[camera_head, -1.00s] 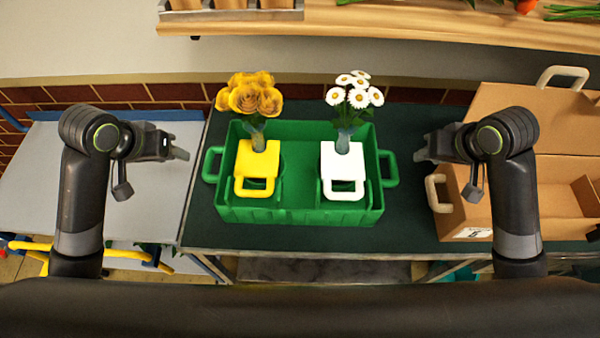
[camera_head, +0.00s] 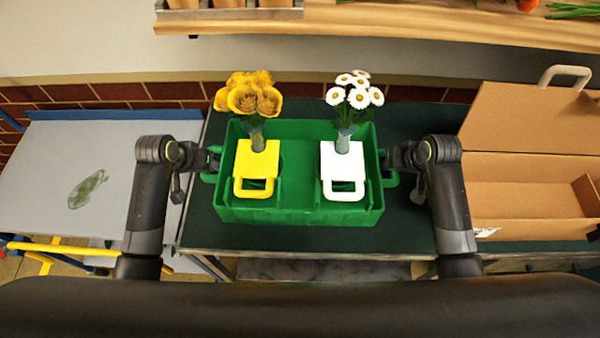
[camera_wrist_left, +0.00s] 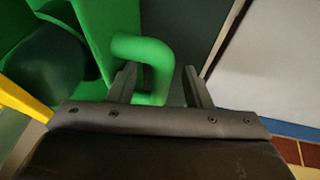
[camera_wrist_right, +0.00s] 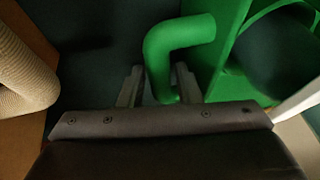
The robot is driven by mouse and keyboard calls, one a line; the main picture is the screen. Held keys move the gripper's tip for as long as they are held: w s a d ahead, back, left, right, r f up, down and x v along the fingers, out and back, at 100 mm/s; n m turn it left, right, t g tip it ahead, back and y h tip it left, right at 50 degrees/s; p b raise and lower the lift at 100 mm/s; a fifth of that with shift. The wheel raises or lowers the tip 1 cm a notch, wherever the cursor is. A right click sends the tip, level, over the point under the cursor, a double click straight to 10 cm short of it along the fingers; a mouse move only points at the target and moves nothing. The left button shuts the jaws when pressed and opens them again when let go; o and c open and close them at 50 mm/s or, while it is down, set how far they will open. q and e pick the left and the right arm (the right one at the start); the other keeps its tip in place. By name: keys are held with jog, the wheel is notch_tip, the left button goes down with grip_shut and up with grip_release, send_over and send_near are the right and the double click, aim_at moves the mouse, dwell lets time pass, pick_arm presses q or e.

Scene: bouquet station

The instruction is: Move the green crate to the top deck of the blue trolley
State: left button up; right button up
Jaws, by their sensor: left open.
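The green crate (camera_head: 300,213) sits on the dark green table (camera_head: 408,222). It holds a yellow caddy (camera_head: 256,163) with yellow flowers and a white caddy (camera_head: 342,165) with white daisies. My left gripper (camera_head: 213,160) is at the crate's left handle. In the left wrist view its open fingers (camera_wrist_left: 160,85) stand either side of the green handle (camera_wrist_left: 142,48). My right gripper (camera_head: 388,160) is at the right handle. In the right wrist view its fingers (camera_wrist_right: 160,82) look open around that handle (camera_wrist_right: 178,36). The blue trolley's grey top deck (camera_head: 50,175) is at the left.
A green patch (camera_head: 88,189) marks the otherwise clear deck, which has a blue back edge (camera_head: 115,115). A cardboard box (camera_head: 515,180) stands right of the crate, close to my right arm. A wooden shelf (camera_head: 450,22) runs along the back.

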pick_arm(q)
jog(key=shift+w+d+f, duration=0.1)
jog(key=shift+w+f, duration=0.15)
jog(key=shift+f, duration=0.3)
pick_arm(e)
jog(key=shift+w+a+f, duration=0.1)
jog(key=shift+w+f, duration=0.15)
jog(key=shift+f, duration=0.3)
pick_arm(q)
jog(key=shift+c, duration=0.2)
jog(key=c, duration=0.7)
pick_arm(e)
grip_shut()
pick_arm(q)
grip_shut()
jog(key=shift+w+r, duration=0.1)
jog(key=shift+r, duration=0.1)
pick_arm(e)
jog(key=shift+w+r, duration=0.15)
jog(key=shift+r, duration=0.05)
